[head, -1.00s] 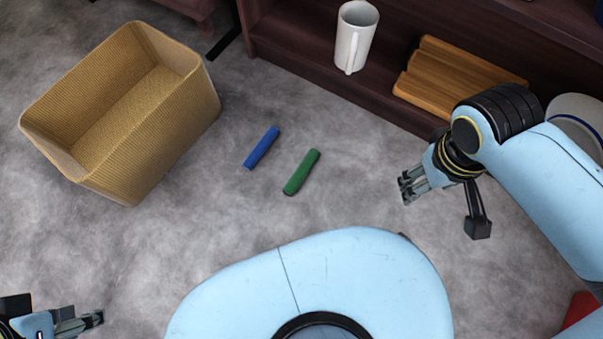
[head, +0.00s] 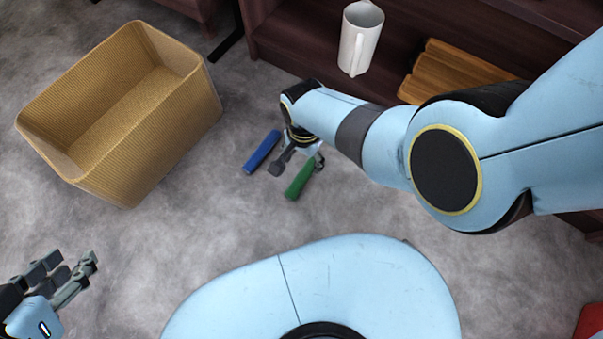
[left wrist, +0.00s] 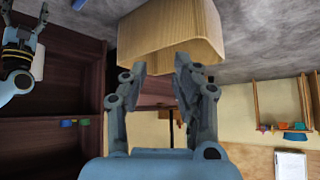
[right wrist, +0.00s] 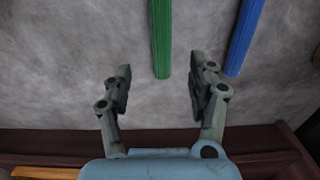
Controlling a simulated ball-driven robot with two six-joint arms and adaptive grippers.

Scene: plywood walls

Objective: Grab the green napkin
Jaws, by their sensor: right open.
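The green napkin (head: 299,180) is a rolled strip on the grey carpet, partly covered by my right gripper in the head view. My left gripper (head: 90,265) is at the lower left, far from the napkin. In the left wrist view its fingers (left wrist: 160,70) stand apart and empty.
A blue roll (head: 262,152) lies just left of the green napkin. A tan woven basket (head: 170,140) stands at the left. Carpet in front is clear.

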